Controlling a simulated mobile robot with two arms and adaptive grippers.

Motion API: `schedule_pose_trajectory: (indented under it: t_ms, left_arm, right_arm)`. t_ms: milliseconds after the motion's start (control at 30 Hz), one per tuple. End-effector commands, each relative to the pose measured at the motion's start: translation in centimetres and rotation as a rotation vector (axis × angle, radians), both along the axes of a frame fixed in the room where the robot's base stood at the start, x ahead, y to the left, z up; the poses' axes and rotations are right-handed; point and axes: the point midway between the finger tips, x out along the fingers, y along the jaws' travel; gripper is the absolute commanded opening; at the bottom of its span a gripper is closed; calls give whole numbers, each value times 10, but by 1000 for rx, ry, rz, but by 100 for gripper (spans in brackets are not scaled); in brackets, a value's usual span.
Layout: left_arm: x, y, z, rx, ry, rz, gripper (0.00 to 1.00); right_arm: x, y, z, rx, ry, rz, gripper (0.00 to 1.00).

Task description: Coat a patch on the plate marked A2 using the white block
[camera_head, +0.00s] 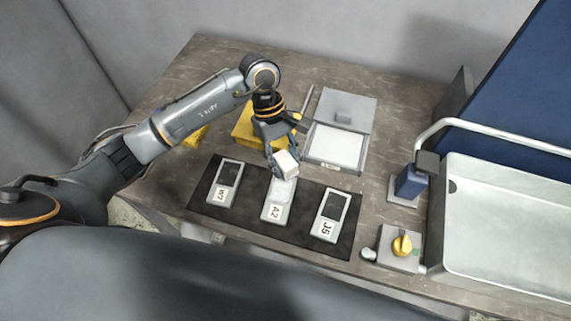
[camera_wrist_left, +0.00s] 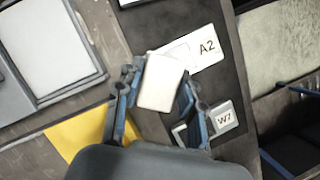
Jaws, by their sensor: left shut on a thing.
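The white block (camera_head: 286,163) is held between the fingers of my left gripper (camera_head: 274,158), which is shut on it. The block also shows in the left wrist view (camera_wrist_left: 161,82), between the fingertips. The plate marked A2 (camera_head: 273,212) lies in the middle of a black mat, and the block is over its far end. In the left wrist view the A2 plate (camera_wrist_left: 205,48) shows beyond the block, which hides part of it. Its upper area looks pale. I cannot tell whether the block touches the plate. My right gripper is not in view.
Plates W7 (camera_head: 221,195) and JS (camera_head: 324,230) lie on the mat (camera_head: 349,240), either side of A2. A tray with white contents and an open lid (camera_head: 346,106) stands behind. A yellow object (camera_head: 246,130) is behind the gripper. A knob box (camera_head: 402,246) and sink (camera_head: 510,220) are right.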

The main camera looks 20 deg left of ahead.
Motion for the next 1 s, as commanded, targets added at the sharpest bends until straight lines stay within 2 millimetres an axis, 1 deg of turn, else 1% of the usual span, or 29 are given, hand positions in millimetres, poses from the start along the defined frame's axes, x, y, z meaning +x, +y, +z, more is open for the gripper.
schedule_pose_trajectory:
  t_ms: [33, 167, 400, 1000]
  left_arm:
    - [1, 1, 7, 0, -2, 2, 9]
    - [3, 2, 18, 1, -3, 6, 9]
    - [5, 3, 36, 2, -1, 14, 9]
    - [6, 3, 38, 0, 0, 14, 9]
  right_arm:
    - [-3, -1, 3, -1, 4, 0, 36]
    - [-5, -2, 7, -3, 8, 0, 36]
    - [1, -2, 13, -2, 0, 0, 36]
    - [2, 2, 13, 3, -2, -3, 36]
